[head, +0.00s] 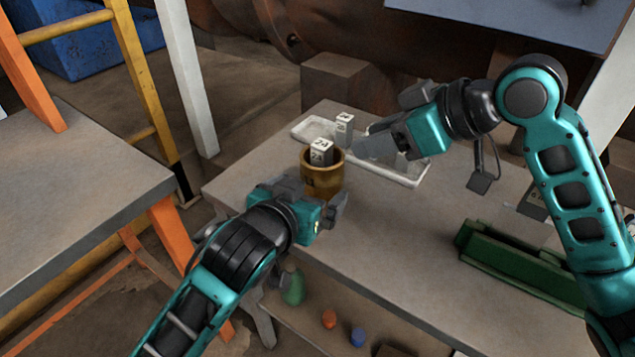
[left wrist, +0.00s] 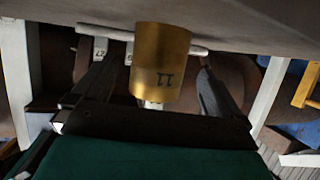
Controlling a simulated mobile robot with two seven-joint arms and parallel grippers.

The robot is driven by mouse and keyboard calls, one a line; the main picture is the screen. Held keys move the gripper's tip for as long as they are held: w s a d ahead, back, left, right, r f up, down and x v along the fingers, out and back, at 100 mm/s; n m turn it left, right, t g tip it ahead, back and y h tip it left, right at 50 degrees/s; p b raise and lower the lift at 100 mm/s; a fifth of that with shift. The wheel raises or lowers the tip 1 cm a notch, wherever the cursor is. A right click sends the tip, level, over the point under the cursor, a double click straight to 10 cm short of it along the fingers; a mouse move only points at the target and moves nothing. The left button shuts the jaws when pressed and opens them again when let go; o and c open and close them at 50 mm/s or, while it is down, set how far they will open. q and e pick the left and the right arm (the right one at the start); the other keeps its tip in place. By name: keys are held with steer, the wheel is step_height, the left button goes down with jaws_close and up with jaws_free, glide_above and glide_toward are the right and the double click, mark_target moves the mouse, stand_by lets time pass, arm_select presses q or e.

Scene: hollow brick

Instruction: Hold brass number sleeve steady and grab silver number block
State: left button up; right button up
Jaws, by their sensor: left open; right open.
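The brass number sleeve (head: 318,184) stands upright on the grey table. The left wrist view shows the sleeve (left wrist: 163,55) upside down, marked 11. A silver number block (head: 321,152) sits in it, its numbered top above the rim. My left gripper (head: 312,198) is open at the sleeve; in the left wrist view its fingers lie on either side with gaps visible. My right gripper (head: 384,122) is open and empty above the tray, to the right of the block in the sleeve. Another silver block (head: 344,124) stands by its fingertips.
A pale shallow tray (head: 408,181) lies behind the sleeve, under my right gripper. A green open holder (head: 520,262) is at the table's right. Green, orange and blue objects (head: 329,319) sit on a lower shelf. The table's front middle is clear.

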mark_target(314, 188)
arm_select(q)
steer(key=shift+x, duration=2.7)
steer(key=c, duration=1.3)
